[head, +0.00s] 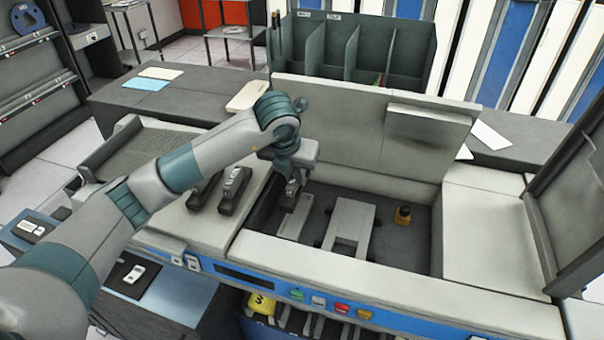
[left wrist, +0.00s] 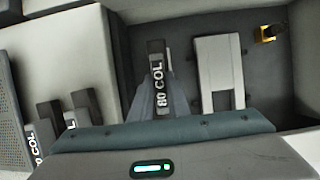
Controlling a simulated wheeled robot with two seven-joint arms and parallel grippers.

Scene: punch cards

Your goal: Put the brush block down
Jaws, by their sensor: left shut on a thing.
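The brush block (left wrist: 158,75) is a dark block with a white "80 COL" label. In the left wrist view it sits upright between the fingers of my left gripper (head: 292,186). The gripper is shut on it, inside the open recess (head: 405,255) of the machine, toward its left side. In the head view the fingers and arm cover much of the block. I cannot tell whether its underside touches the recess floor. My right gripper is not in view.
Two similar dark blocks (head: 234,190) stand on the ledge left of the recess. A pale slotted plate (head: 352,224) lies right of the gripper, with a small brass piece (head: 403,215) beyond it. The raised lid (head: 345,135) stands behind; recess walls surround the gripper.

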